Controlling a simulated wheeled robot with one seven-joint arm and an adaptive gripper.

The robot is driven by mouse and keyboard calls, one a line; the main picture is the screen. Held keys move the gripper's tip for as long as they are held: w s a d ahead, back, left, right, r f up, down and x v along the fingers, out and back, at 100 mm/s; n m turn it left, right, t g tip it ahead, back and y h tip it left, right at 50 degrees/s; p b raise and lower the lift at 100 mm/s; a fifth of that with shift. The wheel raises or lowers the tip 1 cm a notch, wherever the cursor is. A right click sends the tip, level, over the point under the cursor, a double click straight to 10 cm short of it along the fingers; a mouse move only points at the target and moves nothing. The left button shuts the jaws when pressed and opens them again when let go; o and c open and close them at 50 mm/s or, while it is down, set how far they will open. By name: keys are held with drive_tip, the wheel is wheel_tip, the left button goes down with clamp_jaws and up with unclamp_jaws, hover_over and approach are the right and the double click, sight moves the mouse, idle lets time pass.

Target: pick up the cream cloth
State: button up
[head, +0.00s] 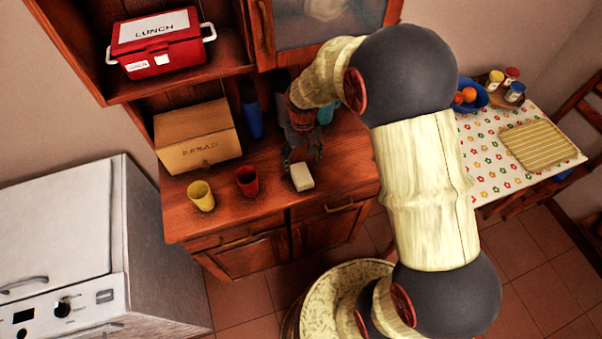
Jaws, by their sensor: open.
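A small cream, block-shaped thing (301,176), which I take to be the cream cloth, lies on the wooden counter near its front edge. It looks like a folded pad or block at this size. My gripper (302,159) reaches down over the counter, just behind and above the cream thing. Its fingers are apart and hold nothing that I can see. Whether a fingertip touches the cream thing is too small to tell.
A red cup (247,181) and a yellow cup (201,196) stand left of the cream thing. Behind them are a bread box (197,137), a blue bottle (252,121) and a cyan item (325,114). A red lunch box (158,45) sits on the shelf above. The counter's right end is clear.

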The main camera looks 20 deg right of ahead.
sight(301, 173)
drive_tip(key=f+b, duration=0.1)
drive_tip(key=f, duration=0.6)
drive_tip(key=shift+s+a+b, duration=0.2)
drive_tip(key=shift+b, duration=0.15)
drive_tip(key=shift+c, duration=0.4)
drive_tip(key=c, duration=1)
drive_tip(key=shift+o, duration=0.2)
drive_tip(key=shift+r, duration=0.1)
drive_tip(key=shift+r, duration=0.2)
wheel_tip(301, 173, up, 3)
drive_tip(key=shift+s+r+p, duration=0.15)
drive_tip(key=shift+p, duration=0.5)
drive_tip(key=s+r, duration=0.1)
drive_tip(key=s+d+r+p, duration=0.1)
drive_tip(key=r, duration=0.1)
drive_tip(key=s+d+r, duration=0.1)
drive_tip(key=s+r, duration=0.1)
drive_tip(key=shift+s+r, duration=0.1)
drive_tip(key=shift+r, duration=0.1)
drive_tip(key=s+d+r+p, duration=0.1)
drive_tip(key=s+d+r, duration=0.2)
drive_tip(key=s, duration=0.5)
drive_tip(key=shift+s+d+r, duration=0.15)
drive_tip(key=shift+s+r, duration=0.1)
drive_tip(key=shift+r, duration=0.1)
